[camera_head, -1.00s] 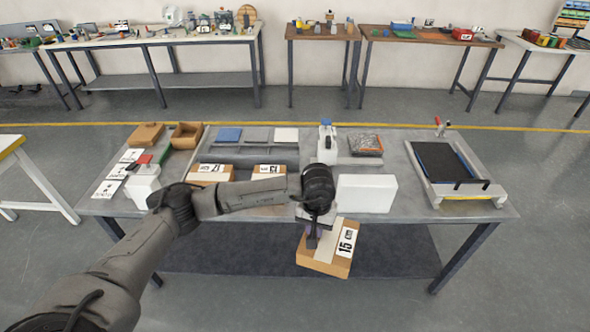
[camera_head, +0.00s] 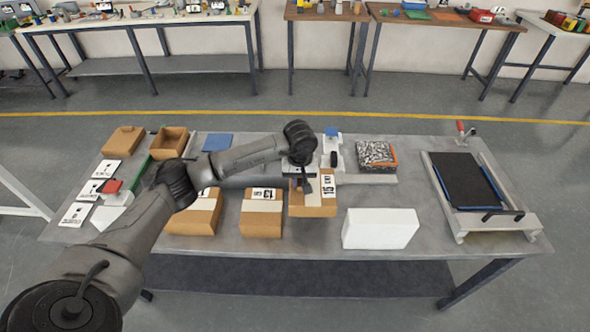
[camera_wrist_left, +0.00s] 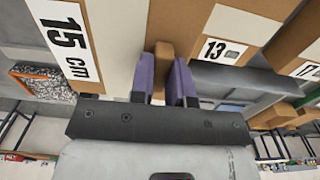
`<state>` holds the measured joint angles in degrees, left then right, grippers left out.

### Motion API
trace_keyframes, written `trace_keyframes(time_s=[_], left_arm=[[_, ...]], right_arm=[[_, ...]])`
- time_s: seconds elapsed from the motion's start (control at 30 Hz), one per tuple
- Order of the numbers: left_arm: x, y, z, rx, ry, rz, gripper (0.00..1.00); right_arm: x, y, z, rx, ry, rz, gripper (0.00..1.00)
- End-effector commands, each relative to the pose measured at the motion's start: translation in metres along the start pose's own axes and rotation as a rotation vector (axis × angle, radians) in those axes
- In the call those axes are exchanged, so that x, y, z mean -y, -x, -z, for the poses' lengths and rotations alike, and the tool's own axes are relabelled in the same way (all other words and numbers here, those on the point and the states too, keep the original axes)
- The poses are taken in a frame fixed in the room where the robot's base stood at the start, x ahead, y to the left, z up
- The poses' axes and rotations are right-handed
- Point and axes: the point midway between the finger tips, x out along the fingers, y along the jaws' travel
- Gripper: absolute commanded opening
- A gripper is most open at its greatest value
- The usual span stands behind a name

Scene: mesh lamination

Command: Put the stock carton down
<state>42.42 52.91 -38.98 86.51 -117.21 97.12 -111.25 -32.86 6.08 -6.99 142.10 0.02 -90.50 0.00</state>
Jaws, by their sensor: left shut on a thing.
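The stock carton (camera_head: 314,206) is a brown box with a pale tape strip and a "15 cm" label, which also shows large in the left wrist view (camera_wrist_left: 112,30). The carton is over the table (camera_head: 300,246), just right of the 13 carton (camera_head: 261,222). My right gripper is not in view.
Another carton (camera_head: 194,219), labelled 17 in the wrist view, stands left of the 13 carton. A white block (camera_head: 380,229) stands to the right, with bare tabletop between. A bin of grey pieces (camera_head: 375,154) lies behind; a black-bedded framed device (camera_head: 464,181) is at far right.

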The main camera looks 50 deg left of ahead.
Motion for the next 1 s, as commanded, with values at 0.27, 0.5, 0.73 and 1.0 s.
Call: trace_keyframes(time_s=[0.27,0.5,0.73,1.0], left_arm=[[0.0,-0.021,-0.001,0.003,-0.001,0.001,0.0],[0.0,-0.058,-0.001,0.003,-0.001,0.0,0.0],[0.0,-0.074,-0.001,0.001,0.0,-0.002,0.0],[0.0,-0.1,0.0,0.0,-0.001,-0.001,0.0]], right_arm=[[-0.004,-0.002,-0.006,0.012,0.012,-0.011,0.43],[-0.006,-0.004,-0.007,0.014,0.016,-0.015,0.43],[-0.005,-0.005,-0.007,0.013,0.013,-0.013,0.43],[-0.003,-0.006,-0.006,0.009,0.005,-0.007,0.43]])
